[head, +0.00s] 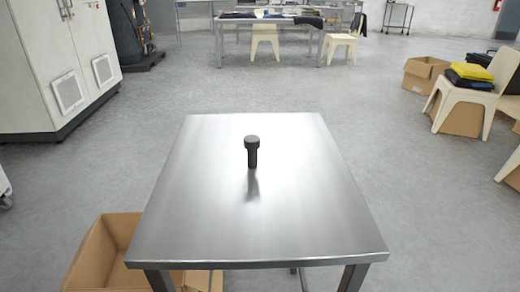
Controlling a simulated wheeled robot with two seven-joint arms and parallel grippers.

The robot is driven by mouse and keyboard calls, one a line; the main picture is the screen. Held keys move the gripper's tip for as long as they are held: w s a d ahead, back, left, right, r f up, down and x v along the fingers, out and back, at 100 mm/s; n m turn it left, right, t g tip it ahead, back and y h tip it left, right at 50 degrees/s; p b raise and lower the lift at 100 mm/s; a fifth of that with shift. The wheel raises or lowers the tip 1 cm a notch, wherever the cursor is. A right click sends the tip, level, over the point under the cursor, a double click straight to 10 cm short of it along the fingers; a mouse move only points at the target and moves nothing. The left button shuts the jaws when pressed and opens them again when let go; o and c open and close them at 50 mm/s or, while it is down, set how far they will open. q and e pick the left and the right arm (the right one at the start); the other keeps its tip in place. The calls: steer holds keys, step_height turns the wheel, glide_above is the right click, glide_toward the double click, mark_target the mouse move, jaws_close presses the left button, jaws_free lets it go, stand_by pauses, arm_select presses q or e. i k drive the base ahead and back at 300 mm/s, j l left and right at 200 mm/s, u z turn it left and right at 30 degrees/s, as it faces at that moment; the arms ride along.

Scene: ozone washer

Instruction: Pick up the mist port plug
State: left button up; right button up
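The mist port plug (252,152) is a small black piece with a wide round head and a narrower stem. It stands upright, head up, near the middle of the steel table (200,220), a little toward the far side. Nothing touches it except the table top. Neither of my grippers shows in the head view.
The rest of the table top is bare. An open cardboard box (95,250) sits on the floor at the table's left front. White cabinets (60,60) stand at the left. Chairs (470,100) and boxes (423,75) are at the right. A work table (265,18) stands behind.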

mark_target(251, 143)
steer(key=k+l, duration=0.1)
steer(key=l, duration=0.3)
steer(key=k+l+u, duration=0.15)
steer(key=l, duration=0.6)
steer(key=k+l+u, duration=0.15)
steer(key=l, duration=0.2)
steer(key=k+l+u, duration=0.1)
steer(key=l+u, duration=0.25)
steer(key=l, duration=1.55)
